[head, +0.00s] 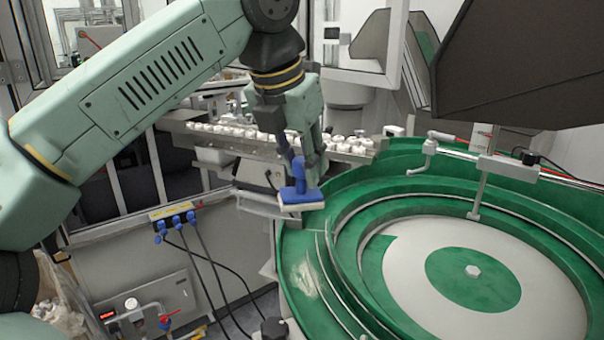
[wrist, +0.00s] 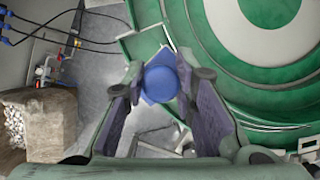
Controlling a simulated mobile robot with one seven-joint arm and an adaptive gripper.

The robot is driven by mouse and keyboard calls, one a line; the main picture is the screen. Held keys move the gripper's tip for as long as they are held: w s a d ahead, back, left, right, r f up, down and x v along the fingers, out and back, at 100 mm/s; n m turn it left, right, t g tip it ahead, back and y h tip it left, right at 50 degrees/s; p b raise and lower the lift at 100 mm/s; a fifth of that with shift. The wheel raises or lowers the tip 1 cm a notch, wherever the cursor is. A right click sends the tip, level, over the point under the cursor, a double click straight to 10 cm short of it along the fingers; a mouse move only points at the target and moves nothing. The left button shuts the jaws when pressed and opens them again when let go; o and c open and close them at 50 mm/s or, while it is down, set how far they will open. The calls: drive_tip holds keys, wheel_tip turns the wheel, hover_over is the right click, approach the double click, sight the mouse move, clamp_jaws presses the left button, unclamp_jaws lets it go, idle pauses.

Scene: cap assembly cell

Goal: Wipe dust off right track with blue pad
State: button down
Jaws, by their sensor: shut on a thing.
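A blue pad (head: 300,196) with an upright blue handle and a pale underside is held by my gripper (head: 300,160). In the wrist view the round blue handle (wrist: 160,83) sits between the two fingers of my gripper (wrist: 160,88). The pad hangs at the left rim of the green bowl feeder (head: 290,265), and I cannot tell if it touches anything. A pale dusty patch (head: 304,281) lies on the bowl's left outer track, below the pad in the head view. Another track (head: 213,130) carries a row of white caps behind my gripper.
A dark hopper (head: 525,65) overhangs the bowl at upper right. A metal arm with a sensor (head: 480,180) stands over the bowl. Cables hang from a yellow-edged connector box (head: 172,212). A bag of white caps (wrist: 38,122) stands at left in the wrist view.

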drive_tip(key=shift+r, duration=0.1)
drive_tip(key=shift+r, duration=1.4)
idle(0.3)
